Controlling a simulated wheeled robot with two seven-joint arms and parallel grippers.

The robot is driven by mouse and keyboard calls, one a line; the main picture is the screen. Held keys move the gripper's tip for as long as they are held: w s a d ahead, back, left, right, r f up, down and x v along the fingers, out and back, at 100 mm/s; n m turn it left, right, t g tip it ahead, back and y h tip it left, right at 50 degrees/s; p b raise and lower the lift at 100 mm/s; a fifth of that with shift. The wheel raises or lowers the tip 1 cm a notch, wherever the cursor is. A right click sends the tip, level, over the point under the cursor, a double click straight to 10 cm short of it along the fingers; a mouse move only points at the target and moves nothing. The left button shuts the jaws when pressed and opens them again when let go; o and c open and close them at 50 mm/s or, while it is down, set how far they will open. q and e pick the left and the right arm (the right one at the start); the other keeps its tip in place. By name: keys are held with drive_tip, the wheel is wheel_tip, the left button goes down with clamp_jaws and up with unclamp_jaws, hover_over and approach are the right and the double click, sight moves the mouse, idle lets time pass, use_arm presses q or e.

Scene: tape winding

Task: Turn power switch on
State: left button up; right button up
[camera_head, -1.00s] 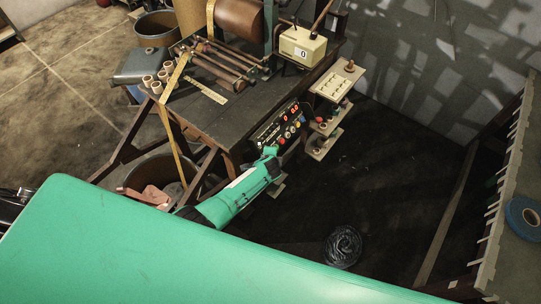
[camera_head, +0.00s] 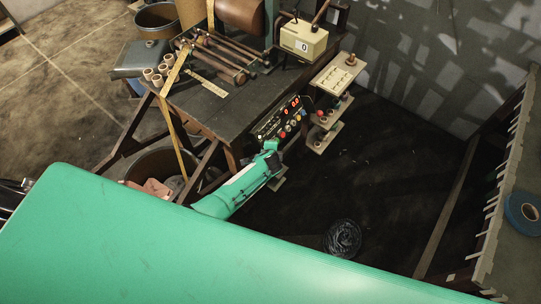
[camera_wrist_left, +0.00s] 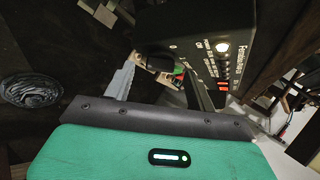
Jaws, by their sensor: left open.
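The control box (camera_head: 279,121) is mounted at the table's front right edge, with red lit digits and several coloured knobs or buttons. In the left wrist view its dark lettered panel (camera_wrist_left: 208,34) stands at upper right with a glowing white lamp. My left gripper (camera_head: 272,149) is just below the box in the head view. In the left wrist view my left gripper (camera_wrist_left: 157,84) is open, its right finger close to the panel. A small green and red part (camera_wrist_left: 178,70) shows between the fingers; I cannot tell whether it is the power switch or whether a finger touches it.
The winding machine's table (camera_head: 215,108) holds rollers and several small cores (camera_head: 160,74). A cream counter box (camera_head: 303,40) stands at its back. A pale shelf bracket (camera_head: 338,76) juts out right of the panel. A dark coiled roll (camera_head: 342,239) lies on the floor; a blue tape roll (camera_head: 523,213) is at far right.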

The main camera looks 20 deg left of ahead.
use_arm(q)
drive_tip(key=v, duration=1.2)
drive_tip(key=shift+s, duration=0.1)
drive_tip(key=s+a+f+n+g+h+b, duration=0.1)
drive_tip(key=s+a+f+n+g, duration=0.15)
drive_tip(key=s+f, duration=0.85)
drive_tip(key=s+a+f+n+g+h, duration=0.1)
drive_tip(key=s+a+f+n+g, duration=0.15)
drive_tip(key=s+f, duration=0.85)
drive_tip(key=s+a+f+n+g, duration=0.1)
drive_tip(key=s+a+f+n, duration=0.1)
drive_tip(key=s+f, duration=0.5)
drive_tip(key=s+a+f+n+g+b, duration=0.1)
drive_tip(key=s+f+n, duration=0.4)
drive_tip(key=s, duration=1.4)
wheel_tip(320, 180, down, 2)
drive_tip(key=shift+s+a+f+n+g+b, duration=0.1)
drive_tip(key=shift+s+a+n+g+b, duration=0.25)
drive_tip(key=shift+a, duration=0.25)
